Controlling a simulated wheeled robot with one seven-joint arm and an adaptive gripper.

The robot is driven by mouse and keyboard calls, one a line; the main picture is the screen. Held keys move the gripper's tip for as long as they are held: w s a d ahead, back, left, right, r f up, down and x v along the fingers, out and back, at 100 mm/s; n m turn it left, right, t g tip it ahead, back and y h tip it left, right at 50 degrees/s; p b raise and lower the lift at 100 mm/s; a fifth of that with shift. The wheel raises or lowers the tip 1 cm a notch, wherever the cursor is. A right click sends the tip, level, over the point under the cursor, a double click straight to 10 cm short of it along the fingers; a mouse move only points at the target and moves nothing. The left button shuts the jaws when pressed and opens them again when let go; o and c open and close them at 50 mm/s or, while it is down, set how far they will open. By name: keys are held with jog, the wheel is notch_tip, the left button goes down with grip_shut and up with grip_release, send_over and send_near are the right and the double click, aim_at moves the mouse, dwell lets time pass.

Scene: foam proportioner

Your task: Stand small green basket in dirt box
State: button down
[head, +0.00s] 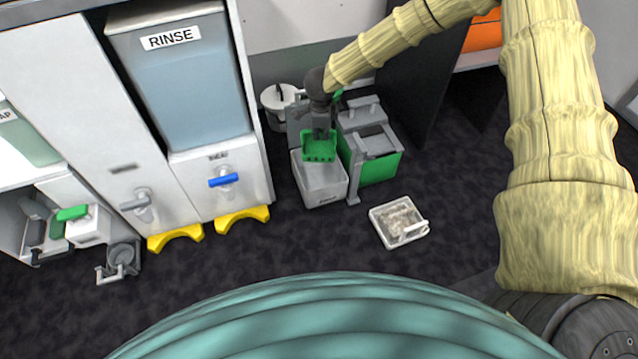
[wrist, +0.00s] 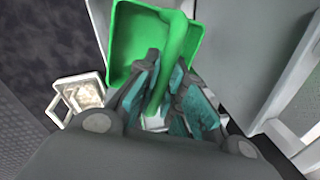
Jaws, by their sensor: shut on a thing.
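The small green basket (head: 319,150) hangs below my gripper (head: 321,128) in the head view. In the wrist view the green basket (wrist: 135,40) fills the upper middle, and the fingers of my gripper (wrist: 168,90) are closed around its green handle. A light grey open box (head: 322,188) stands on the floor under the basket. It has a small dark label that I cannot read, so I cannot confirm it is the dirt box. The basket overlaps the box's back part in the head view; I cannot tell whether they touch.
A green and grey bucket unit (head: 374,165) stands right beside the grey box. A shallow white basket with debris (head: 398,219) lies on the dark floor to the right. The white cabinet with the RINSE tank (head: 185,85) is at left. A white round pail (head: 278,100) stands behind.

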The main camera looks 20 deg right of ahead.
aim_at(320, 153)
jog(key=shift+w+f, duration=0.15)
jog(key=shift+f, duration=0.2)
jog(key=shift+m, duration=0.3)
notch_tip(320, 153, down, 18)
jog(key=b, duration=0.7)
jog(key=shift+r+b, duration=0.15)
jog(key=shift+b, duration=0.25)
jog(key=shift+f, duration=0.3)
jog(key=c, duration=1.5)
grip_release()
jog(key=r+p, duration=0.1)
jog(key=r, duration=0.3)
jog(key=s+r+p, duration=0.1)
jog(key=r+p, duration=0.1)
jog(key=r, duration=0.2)
jog(key=s+r+p, duration=0.1)
jog(key=r+p, duration=0.1)
jog(key=r, duration=0.2)
jog(key=shift+s+a+r, duration=0.1)
jog(key=shift+a+r, duration=0.1)
jog(key=shift+a, duration=0.2)
